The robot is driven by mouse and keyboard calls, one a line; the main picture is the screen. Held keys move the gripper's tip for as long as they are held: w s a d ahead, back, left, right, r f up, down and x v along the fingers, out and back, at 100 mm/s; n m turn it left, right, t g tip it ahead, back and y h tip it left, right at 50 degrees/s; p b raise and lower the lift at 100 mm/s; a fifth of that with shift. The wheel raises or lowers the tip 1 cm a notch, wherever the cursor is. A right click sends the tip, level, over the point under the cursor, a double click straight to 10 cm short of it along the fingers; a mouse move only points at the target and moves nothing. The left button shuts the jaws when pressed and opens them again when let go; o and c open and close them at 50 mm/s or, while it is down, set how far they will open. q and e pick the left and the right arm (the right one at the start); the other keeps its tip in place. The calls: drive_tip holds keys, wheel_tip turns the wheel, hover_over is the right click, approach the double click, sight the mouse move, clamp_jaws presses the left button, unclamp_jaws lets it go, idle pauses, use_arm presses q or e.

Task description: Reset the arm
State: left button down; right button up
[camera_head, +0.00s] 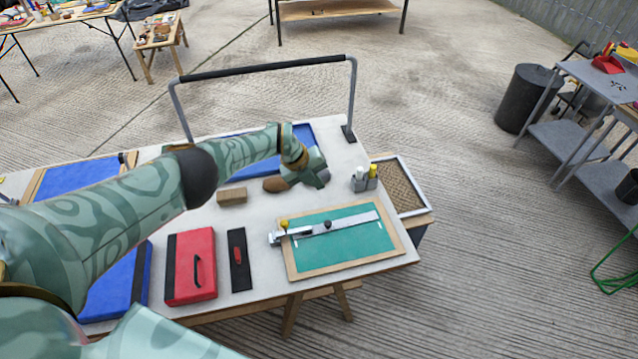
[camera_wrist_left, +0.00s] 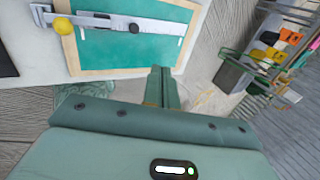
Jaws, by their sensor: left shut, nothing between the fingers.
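My left arm reaches in from the left over the table. Its gripper (camera_head: 318,177) is above the table's far right part, left of a small holder with bottles. In the left wrist view the two fingers (camera_wrist_left: 163,88) lie together, shut, with nothing between them. They show just below the wooden-framed green board in that picture. My right gripper is not in view.
The table (camera_head: 265,210) carries the green board (camera_head: 345,247), a red case (camera_head: 191,265), a black strip (camera_head: 239,259), a brown block (camera_head: 232,196) and the bottle holder (camera_head: 364,179). A raised black-topped bar (camera_head: 262,67) spans its back. A mesh-topped box (camera_head: 401,187) stands right.

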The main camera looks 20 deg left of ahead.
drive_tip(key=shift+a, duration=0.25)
